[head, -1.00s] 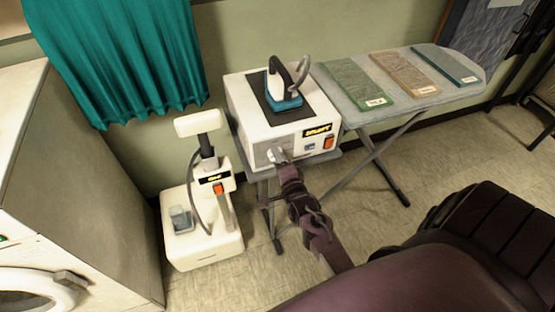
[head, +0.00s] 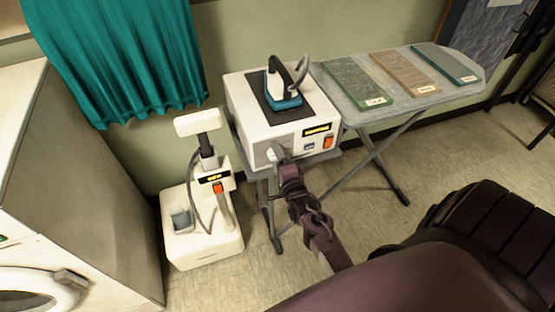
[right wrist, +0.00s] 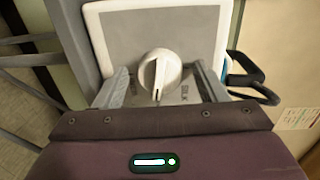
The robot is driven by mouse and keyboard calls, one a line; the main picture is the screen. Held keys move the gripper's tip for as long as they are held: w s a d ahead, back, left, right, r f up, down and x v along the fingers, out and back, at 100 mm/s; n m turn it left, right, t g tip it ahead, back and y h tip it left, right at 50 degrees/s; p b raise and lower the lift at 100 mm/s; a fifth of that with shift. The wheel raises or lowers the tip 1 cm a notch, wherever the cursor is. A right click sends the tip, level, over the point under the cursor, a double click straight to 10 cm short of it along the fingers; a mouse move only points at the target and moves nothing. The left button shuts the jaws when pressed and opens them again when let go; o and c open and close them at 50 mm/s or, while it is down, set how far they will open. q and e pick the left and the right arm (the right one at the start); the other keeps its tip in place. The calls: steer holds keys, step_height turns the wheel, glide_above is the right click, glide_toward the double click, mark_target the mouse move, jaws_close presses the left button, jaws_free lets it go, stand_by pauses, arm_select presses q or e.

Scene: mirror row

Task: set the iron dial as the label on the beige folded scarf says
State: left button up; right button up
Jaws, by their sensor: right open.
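The iron station (head: 250,125) is a white box with a display (head: 317,131) and an orange switch (head: 328,142) on its front. The iron (head: 284,95) stands on its dark top pad. The white dial (right wrist: 160,75) is on a grey panel, its pointer line towards the bottom of the right wrist view. My right gripper (right wrist: 161,80) is open, a finger on either side of the dial; contact is unclear. In the head view the gripper (head: 276,153) hides most of the dial. The beige folded scarf (head: 400,68) lies on the ironing board; its label (head: 426,89) is too small to read.
A green scarf (head: 352,80) and a teal scarf (head: 440,60) flank the beige one on the board (head: 345,104). A white steamer (head: 205,240) stands left of the station, beside a washing machine (head: 70,180).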

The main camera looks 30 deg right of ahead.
steer(key=p+v, duration=0.4)
steer(key=v, duration=0.3)
steer(key=shift+s, duration=0.4)
